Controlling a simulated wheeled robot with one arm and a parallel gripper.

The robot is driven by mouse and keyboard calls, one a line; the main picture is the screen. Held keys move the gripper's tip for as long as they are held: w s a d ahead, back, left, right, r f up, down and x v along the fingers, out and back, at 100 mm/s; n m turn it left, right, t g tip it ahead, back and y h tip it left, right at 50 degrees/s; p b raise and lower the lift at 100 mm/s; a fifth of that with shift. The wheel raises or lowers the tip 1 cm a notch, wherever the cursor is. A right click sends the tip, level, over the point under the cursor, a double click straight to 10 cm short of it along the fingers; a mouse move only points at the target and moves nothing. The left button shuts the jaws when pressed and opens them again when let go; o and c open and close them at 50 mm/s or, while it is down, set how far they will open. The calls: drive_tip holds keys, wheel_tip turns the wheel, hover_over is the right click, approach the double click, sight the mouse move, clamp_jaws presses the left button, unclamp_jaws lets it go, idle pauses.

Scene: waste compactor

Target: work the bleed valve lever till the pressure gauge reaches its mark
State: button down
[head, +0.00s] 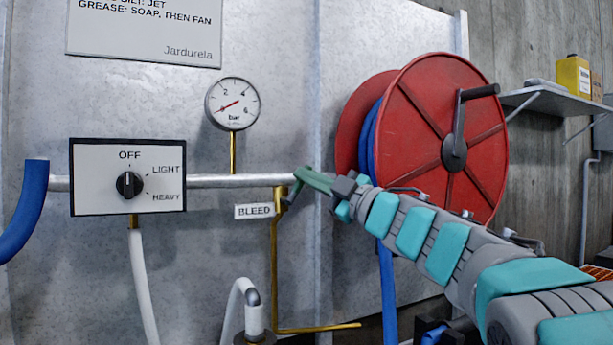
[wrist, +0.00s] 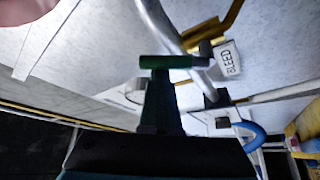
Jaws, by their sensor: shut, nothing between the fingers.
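The round pressure gauge (head: 232,103) is on the wall above the pipe in the head view. Its thin red needle lies slanted across the dial; I cannot tell its exact reading, and no separate mark is clear. The brass bleed valve pipe (head: 275,230) drops from the horizontal pipe beside the BLEED label (head: 254,211). It also shows in the wrist view, with its BLEED label (wrist: 230,58). My gripper (head: 304,175), with green fingers, is shut and empty just right of the valve. In the wrist view its fingers (wrist: 175,62) overlap the valve area.
A selector box (head: 90,190) with a black knob (head: 130,184) at OFF is left of the valve. A red hose reel (head: 415,125) with a crank stands behind my arm. A shelf (head: 555,103) with a yellow container (head: 573,76) is at the right.

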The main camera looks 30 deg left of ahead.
drive_tip(key=f+m+t, duration=0.1)
drive_tip(key=m+t, duration=0.2)
drive_tip(key=m, duration=0.1)
drive_tip(key=w+d+f+m+t+h+p, duration=0.1)
drive_tip(key=m+t, duration=0.1)
drive_tip(key=m, duration=0.3)
drive_tip(key=w+f+m+t+p, duration=0.1)
drive_tip(key=m+t, duration=0.2)
drive_tip(key=m, duration=0.1)
drive_tip(key=shift+w+d+f+m+t+h, duration=0.1)
drive_tip(key=shift+d+f+m+t+h, duration=0.2)
drive_tip(key=shift+d+f+m, duration=0.1)
drive_tip(key=shift+f, duration=0.1)
